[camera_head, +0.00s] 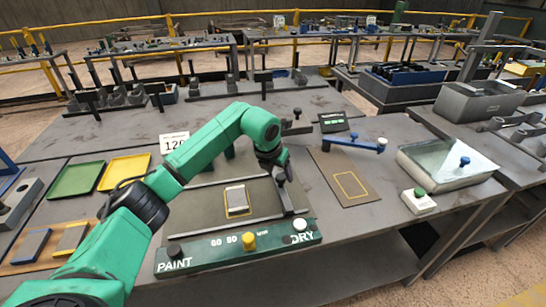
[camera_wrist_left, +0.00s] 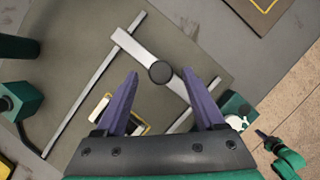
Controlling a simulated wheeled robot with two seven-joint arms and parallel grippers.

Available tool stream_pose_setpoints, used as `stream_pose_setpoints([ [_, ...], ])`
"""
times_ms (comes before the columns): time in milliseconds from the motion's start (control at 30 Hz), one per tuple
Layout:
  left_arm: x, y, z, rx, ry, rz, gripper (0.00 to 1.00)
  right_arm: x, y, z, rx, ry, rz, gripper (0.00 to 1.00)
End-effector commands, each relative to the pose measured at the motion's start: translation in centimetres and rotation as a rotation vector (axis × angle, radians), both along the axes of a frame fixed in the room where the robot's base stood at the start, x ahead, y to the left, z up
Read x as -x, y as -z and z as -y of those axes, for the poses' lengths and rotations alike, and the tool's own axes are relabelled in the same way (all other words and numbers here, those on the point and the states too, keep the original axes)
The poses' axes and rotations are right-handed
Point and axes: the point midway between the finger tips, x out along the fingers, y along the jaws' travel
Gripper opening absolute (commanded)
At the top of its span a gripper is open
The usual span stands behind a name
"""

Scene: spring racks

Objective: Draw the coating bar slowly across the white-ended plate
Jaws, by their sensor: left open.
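The coating bar (camera_wrist_left: 182,84), a flat pale grey strip with a round black knob (camera_wrist_left: 160,72), lies across two thin rails in the left wrist view. In the head view the bar (camera_head: 284,197) is at the right end of the dark coating bed (camera_head: 205,205). The white-ended plate (camera_head: 237,198) lies left of it inside a yellow outline; in the wrist view the left finger partly hides it. My left gripper (camera_wrist_left: 165,85) is open, its purple fingers apart on either side of the knob's line of view; contact is not visible. My right gripper is not seen.
A green panel (camera_head: 205,257) marked PAINT and DRY, with knobs, runs along the bed's front. Green and yellow trays (camera_head: 124,172) stand left.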

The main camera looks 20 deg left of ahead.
Motion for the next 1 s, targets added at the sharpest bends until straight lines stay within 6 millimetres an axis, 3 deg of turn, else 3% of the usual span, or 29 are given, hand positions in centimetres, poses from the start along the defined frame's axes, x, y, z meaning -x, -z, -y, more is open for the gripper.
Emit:
stream_pose_setpoints([
  [700, 4.0, -9.8, -0.6, 0.000, -0.001, 0.005, 0.71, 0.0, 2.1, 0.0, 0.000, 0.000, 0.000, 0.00],
  [1000, 4.9, -12.0, -0.7, 0.001, -0.001, 0.002, 0.71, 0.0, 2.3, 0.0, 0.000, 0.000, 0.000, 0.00],
])
